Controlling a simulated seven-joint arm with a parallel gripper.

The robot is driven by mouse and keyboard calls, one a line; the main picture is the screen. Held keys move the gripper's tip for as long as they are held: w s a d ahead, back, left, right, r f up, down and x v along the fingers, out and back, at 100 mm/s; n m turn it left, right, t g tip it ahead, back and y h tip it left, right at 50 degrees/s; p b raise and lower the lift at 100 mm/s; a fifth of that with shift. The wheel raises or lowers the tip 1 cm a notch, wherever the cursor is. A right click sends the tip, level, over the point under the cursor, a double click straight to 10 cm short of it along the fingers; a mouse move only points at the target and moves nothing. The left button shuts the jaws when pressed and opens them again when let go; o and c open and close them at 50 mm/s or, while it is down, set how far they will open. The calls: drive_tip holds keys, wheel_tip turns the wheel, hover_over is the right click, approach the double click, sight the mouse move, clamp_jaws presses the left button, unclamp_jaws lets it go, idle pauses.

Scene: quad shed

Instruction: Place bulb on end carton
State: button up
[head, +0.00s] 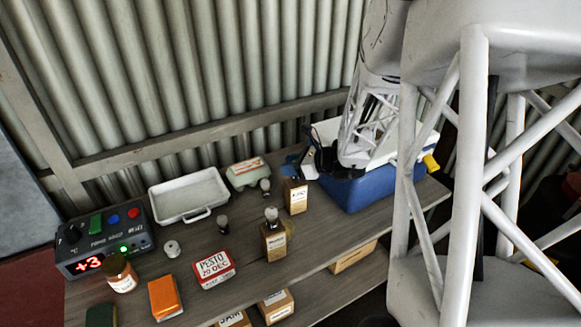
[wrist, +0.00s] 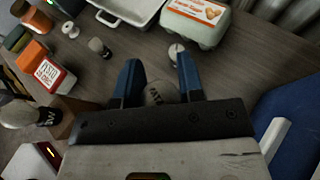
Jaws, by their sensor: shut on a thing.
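My gripper (wrist: 157,80) is shut on a pale, rounded bulb (wrist: 158,94) with dark lettering. In the head view my gripper (head: 303,160) is at the right of the bench, beside the blue cooler and just above and behind a small brown carton (head: 296,197) with a white label. Most of the held bulb (head: 310,173) is hard to make out there. A second brown carton (head: 273,243) stands nearer the front with a bulb (head: 271,215) upright on top. Two more bulbs stand on the bench: one left (head: 223,224), one near the egg carton (head: 265,187).
The blue cooler (head: 360,190) stands close on the right. A white tray (head: 188,196) and an egg carton (head: 247,174) are at the back. A pesto box (head: 214,268), an orange box (head: 165,297), a jar (head: 120,273) and a power box (head: 105,240) fill the left.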

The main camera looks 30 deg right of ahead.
drive_tip(key=shift+f, duration=0.4)
drive_tip(key=o, duration=0.9)
drive_tip(key=shift+f, duration=0.1)
drive_tip(key=shift+o, duration=0.2)
drive_tip(key=v, duration=1.2)
drive_tip(key=shift+r, duration=0.2)
idle(0.5)
